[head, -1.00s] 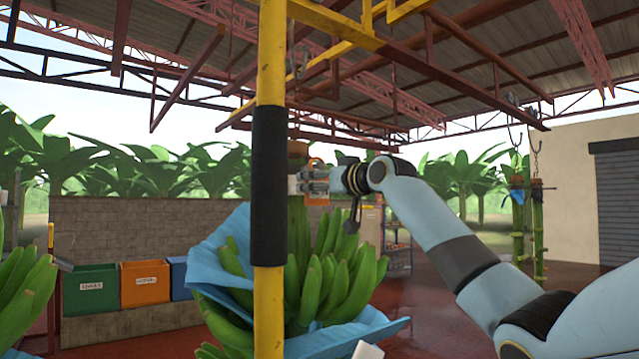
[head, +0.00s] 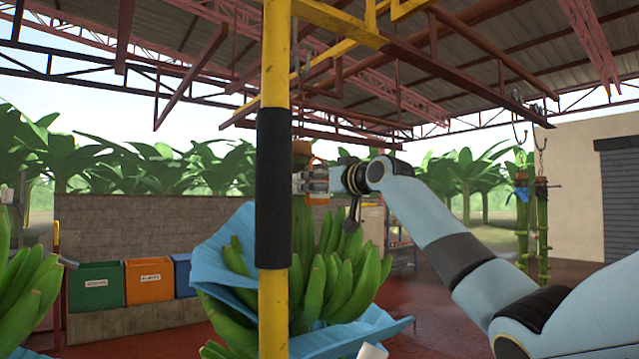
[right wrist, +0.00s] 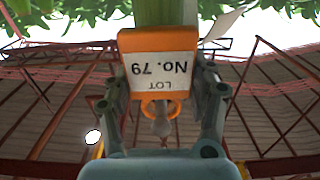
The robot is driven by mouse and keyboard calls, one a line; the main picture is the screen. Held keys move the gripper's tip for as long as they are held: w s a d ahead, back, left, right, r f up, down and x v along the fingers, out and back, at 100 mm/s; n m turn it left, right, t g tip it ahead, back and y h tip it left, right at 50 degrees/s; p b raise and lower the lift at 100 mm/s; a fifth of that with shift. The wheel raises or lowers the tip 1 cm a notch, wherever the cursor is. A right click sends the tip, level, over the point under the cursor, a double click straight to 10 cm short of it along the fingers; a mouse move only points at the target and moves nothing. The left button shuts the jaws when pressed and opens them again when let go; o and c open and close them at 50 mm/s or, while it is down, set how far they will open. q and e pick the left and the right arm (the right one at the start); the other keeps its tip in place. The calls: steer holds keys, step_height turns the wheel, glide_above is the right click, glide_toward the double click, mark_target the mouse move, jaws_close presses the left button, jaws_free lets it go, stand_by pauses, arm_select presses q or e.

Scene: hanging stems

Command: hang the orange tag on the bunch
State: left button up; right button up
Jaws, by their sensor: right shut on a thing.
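The orange tag (right wrist: 159,75) has a white label reading "LOT No. 79", upside down in the right wrist view. It lies between the fingers of my right gripper (right wrist: 163,90), which is shut on it. An orange ring (right wrist: 148,109) shows on the palm side. A green stem (right wrist: 164,12) is behind the tag; whether they touch is unclear. In the head view my right gripper (head: 308,182) is above the green banana bunch (head: 325,275), just right of the yellow pole, which partly hides the bunch. My left gripper does not show.
The yellow pole (head: 272,310) with a black sleeve (head: 273,190) stands in front. Blue sheeting (head: 225,255) is around the bunch. Another bunch (head: 25,290) is at the left edge. Green (head: 95,287), orange (head: 150,281) and blue (head: 183,275) bins stand behind.

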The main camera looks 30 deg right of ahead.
steer(key=shift+w, duration=0.2)
steer(key=shift+f, duration=0.35)
stand_by(0.4)
stand_by(0.4)
steer(key=o, duration=0.9)
steer(key=shift+o, duration=0.2)
steer(key=s, duration=1.1)
steer(key=shift+s+d, duration=0.4)
